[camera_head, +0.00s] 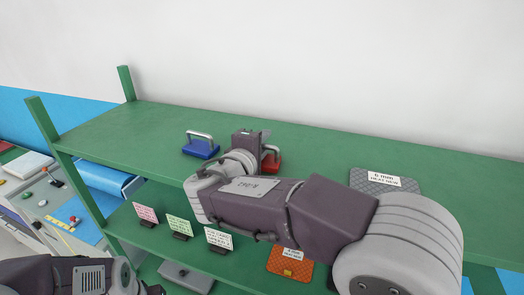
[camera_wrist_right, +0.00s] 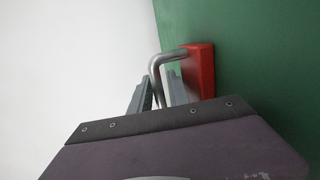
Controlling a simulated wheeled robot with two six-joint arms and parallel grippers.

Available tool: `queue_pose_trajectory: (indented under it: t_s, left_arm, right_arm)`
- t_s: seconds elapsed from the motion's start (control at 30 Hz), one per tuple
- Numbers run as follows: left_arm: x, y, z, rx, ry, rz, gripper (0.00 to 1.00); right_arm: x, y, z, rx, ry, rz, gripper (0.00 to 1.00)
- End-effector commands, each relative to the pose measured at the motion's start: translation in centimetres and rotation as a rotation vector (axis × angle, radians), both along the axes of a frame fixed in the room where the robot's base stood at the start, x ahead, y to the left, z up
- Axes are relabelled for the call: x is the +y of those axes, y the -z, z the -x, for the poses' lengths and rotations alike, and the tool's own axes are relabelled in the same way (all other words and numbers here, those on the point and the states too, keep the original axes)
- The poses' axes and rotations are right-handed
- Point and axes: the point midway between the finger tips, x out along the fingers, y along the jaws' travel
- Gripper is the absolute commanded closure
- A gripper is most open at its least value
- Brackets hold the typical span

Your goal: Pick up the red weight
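The red weight (camera_head: 273,162) stands on the green shelf top, partly hidden behind my right gripper in the head view. In the right wrist view, the red weight (camera_wrist_right: 199,70) shows a red block and a bent metal handle. My right gripper (camera_wrist_right: 158,88) is at this handle, with one finger on each side of it. A small gap seems to show between the fingers and the bar, so I take it as open. In the head view, my right gripper (camera_head: 250,140) hides its own fingers. My left arm is at the bottom left, its fingers not clear.
A blue weight (camera_head: 200,146) with a metal handle stands left of the red one on the green shelf (camera_head: 320,141). A grey labelled plate (camera_head: 384,182) lies to the right. Small signs (camera_head: 178,226) stand on the lower shelf. A white wall is behind.

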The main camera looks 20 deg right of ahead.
Motion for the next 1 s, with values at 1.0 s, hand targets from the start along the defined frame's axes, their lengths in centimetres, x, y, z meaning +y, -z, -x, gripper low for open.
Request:
queue_pose_trajectory:
  t_s: [1.0]
  left_arm:
    - [0.0, 0.02, 0.02, 0.001, 0.0, 0.0, 0.64]
  right_arm:
    - [-0.11, 0.23, -0.16, 0.002, 0.0, 0.0, 1.0]
